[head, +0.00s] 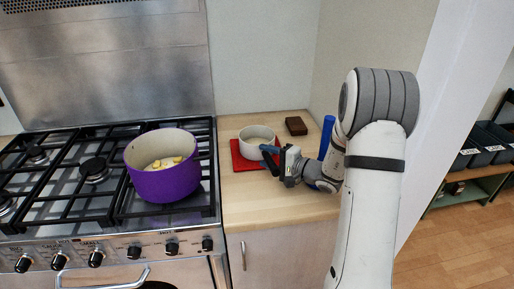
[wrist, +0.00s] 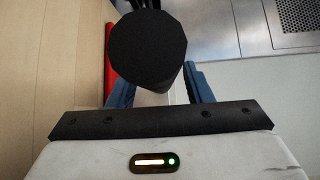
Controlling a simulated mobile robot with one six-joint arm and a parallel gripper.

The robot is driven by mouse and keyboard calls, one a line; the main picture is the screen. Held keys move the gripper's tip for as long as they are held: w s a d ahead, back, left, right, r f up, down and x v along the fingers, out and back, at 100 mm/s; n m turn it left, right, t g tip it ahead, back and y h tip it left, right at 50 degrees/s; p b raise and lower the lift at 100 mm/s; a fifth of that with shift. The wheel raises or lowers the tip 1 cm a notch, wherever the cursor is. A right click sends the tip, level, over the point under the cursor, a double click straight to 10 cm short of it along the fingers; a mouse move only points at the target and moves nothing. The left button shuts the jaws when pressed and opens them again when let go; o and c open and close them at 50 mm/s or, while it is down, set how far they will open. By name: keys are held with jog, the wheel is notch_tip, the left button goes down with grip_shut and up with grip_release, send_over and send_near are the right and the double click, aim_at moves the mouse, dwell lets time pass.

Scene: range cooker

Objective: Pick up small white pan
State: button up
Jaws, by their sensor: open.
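The small white pan (head: 257,131) stands upright on a red mat (head: 240,158) on the wooden counter, right of the cooker. My gripper (head: 268,157) is at the pan's near right side, low over the counter, with its blue fingers pointing toward the pan. In the wrist view my gripper (wrist: 160,88) has its fingers apart. A dark round shape (wrist: 147,48) fills much of the space between them, apparently the pan's handle seen end-on. It hides the white pan there. Contact between fingers and handle cannot be told. The red mat's edge (wrist: 110,60) shows at left.
A purple pot (head: 163,182) with yellow pieces inside stands on the black hob grate (head: 65,185). A dark brown block (head: 296,126) lies behind the pan, to its right. A blue upright object (head: 327,137) stands by my arm. The counter's front (head: 260,200) is clear.

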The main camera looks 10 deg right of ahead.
jog(key=shift+c, duration=0.4)
grip_shut()
jog(key=shift+r, duration=0.1)
